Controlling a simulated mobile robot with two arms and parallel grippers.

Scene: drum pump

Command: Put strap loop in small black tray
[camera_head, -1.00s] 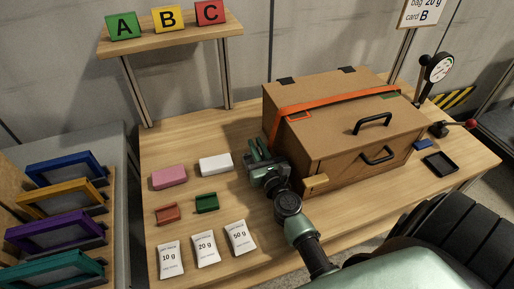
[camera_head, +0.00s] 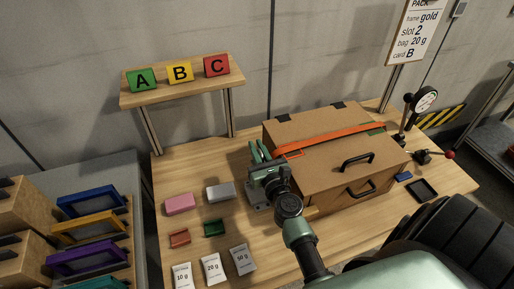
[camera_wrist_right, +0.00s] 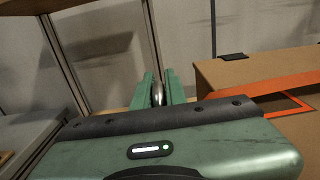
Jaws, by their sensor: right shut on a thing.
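An orange strap (camera_head: 335,137) runs across the top of a brown cardboard box (camera_head: 305,122), with an orange rectangular outline (camera_head: 293,154) near its left end. The strap also shows at the right of the right wrist view (camera_wrist_right: 270,88). My right gripper (camera_head: 258,152) is upright at the box's left end, beside the strap end. In the right wrist view its fingers (camera_wrist_right: 158,90) are shut on a silvery rounded thing (camera_wrist_right: 158,94); I cannot tell what it is. The small black tray (camera_head: 422,190) lies empty right of the box. My left gripper is not in view.
A blue block (camera_head: 403,177) lies beside the tray. Pink (camera_head: 180,204) and white blocks (camera_head: 220,192) and weight bags (camera_head: 212,268) lie at the left.

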